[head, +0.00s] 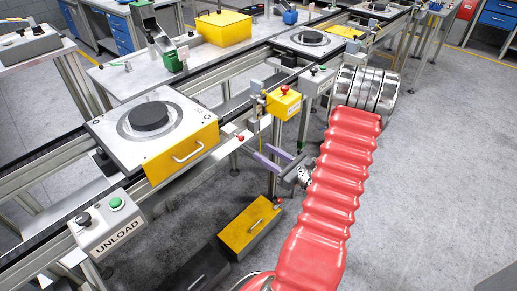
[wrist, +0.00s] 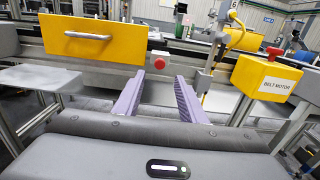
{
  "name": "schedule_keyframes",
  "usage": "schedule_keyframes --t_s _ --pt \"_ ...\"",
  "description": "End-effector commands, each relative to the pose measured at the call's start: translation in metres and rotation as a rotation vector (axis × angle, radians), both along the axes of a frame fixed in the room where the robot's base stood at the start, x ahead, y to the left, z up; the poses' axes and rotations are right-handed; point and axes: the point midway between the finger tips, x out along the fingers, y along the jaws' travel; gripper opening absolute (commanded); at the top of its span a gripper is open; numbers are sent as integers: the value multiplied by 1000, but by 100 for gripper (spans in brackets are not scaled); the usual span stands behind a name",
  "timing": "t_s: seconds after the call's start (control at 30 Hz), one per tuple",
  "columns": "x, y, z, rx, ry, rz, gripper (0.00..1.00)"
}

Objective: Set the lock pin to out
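A red knob (head: 240,138) that looks like the lock pin's head sits on the conveyor's side rail, by the yellow-fronted pallet (head: 160,165). In the wrist view the red knob (wrist: 159,60) faces me on a pale block, right of the pallet's yellow front (wrist: 92,38). Whether the pin is in or out cannot be told. My gripper (head: 264,151) is open and empty. Its two lavender fingers (wrist: 158,77) point at the rail, with the knob beyond their tips and between them in the picture. The knob appears apart from the fingers.
A yellow BELT MOTOR box (wrist: 265,78) with a red button stands to the right, near a slim post (wrist: 205,65). An UNLOAD button box (head: 108,227) is at the lower left. Open floor (head: 430,180) lies to the right.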

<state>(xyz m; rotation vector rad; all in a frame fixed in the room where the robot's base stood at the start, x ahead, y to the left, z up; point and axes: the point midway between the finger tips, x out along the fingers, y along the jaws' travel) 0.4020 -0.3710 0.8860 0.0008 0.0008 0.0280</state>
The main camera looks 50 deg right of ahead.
Motion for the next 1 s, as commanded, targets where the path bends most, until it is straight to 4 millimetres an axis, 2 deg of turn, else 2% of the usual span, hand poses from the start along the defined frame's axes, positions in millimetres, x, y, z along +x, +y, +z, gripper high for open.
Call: schedule_keyframes --t_s 0.2,0.4,1.0 --pt "-30 -2 0 0 0 -4 38" --pt "-46 -2 0 0 0 -2 38" --pt "-49 -1 0 0 0 -1 38"
